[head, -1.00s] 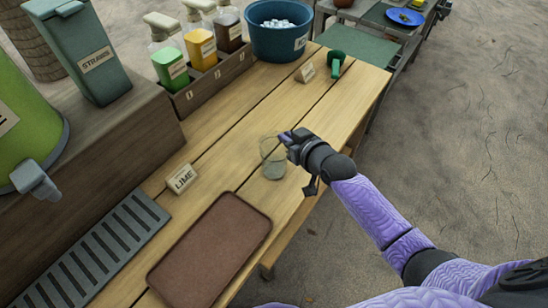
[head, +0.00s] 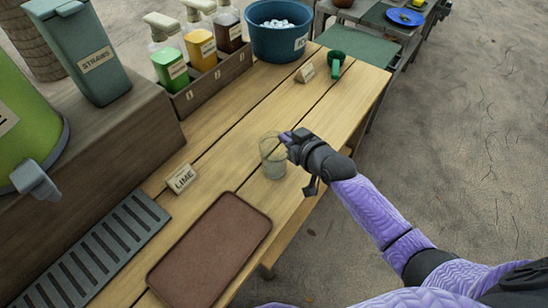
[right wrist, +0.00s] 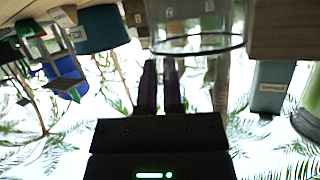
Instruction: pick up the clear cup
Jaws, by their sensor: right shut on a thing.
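The clear cup (head: 272,160) stands upright on the wooden table, right of the LIME card. My right gripper (head: 287,138) is at the cup's upper right side, shut on its wall near the rim. The right wrist view shows the cup's round rim (right wrist: 196,46) close in front of the fingers (right wrist: 161,80), which look close together. No gap shows between the cup's base and the table in the head view. My left gripper is not in view.
A brown tray (head: 210,250) lies in front of the cup, with a LIME card (head: 181,178) to its left.

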